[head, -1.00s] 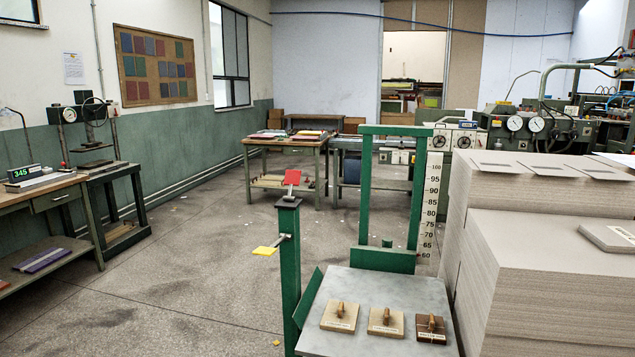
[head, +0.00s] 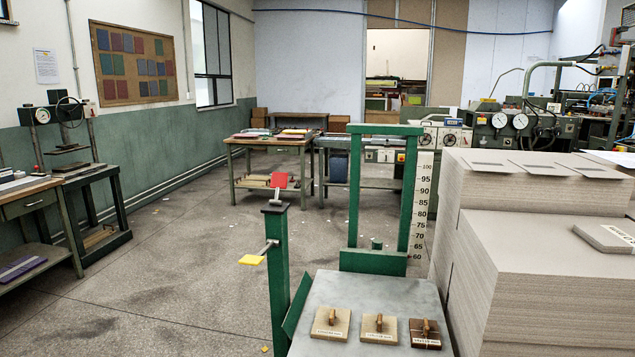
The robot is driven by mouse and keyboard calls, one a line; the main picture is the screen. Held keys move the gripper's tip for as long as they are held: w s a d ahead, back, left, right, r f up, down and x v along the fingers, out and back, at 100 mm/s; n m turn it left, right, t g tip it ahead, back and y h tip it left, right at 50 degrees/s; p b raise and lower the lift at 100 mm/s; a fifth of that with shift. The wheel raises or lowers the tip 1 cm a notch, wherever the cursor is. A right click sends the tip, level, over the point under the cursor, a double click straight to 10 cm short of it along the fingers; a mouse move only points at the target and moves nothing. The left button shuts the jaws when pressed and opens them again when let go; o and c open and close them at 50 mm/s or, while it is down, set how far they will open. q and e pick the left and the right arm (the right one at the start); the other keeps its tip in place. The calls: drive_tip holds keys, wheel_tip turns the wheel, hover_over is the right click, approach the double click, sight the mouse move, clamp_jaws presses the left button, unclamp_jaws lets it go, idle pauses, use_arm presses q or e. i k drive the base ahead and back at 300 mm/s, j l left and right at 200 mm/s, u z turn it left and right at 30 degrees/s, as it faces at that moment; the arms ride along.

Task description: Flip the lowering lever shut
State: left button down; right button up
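A green post (head: 278,270) stands at the left of the lift table. A lever with a red paddle (head: 280,181) sits on top of the post, its paddle standing up. A second lever with a yellow paddle (head: 252,260) sticks out to the left from the post's side, lower down. The frames do not show which of the two is the lowering lever. Neither of my grippers is in the head view.
The lift table (head: 352,294) holds several wooden-handled blocks (head: 379,327) near its front. A green frame (head: 354,190) and a number scale (head: 422,205) rise behind it. Tall greyboard stacks (head: 545,280) fill the right. Open floor (head: 170,290) lies left of the post.

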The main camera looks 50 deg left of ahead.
sight(279, 181)
drive_tip(key=j+z, duration=0.5)
drive_tip(key=j, duration=0.25)
drive_tip(key=j+z, duration=0.15)
drive_tip(key=j, duration=0.35)
drive_tip(key=k+j+z, duration=0.15)
drive_tip(key=j, duration=0.35)
drive_tip(key=k+j+z, duration=0.15)
drive_tip(key=j, duration=0.35)
drive_tip(key=k+j, duration=0.1)
drive_tip(key=j, duration=0.35)
drive_tip(key=k+j, duration=0.1)
drive_tip(key=j, duration=0.4)
drive_tip(key=k+j+z, duration=0.1)
drive_tip(key=j, duration=0.35)
drive_tip(key=k+j, duration=0.1)
drive_tip(key=j, duration=0.4)
drive_tip(key=k+j, duration=0.15)
drive_tip(key=j, duration=0.3)
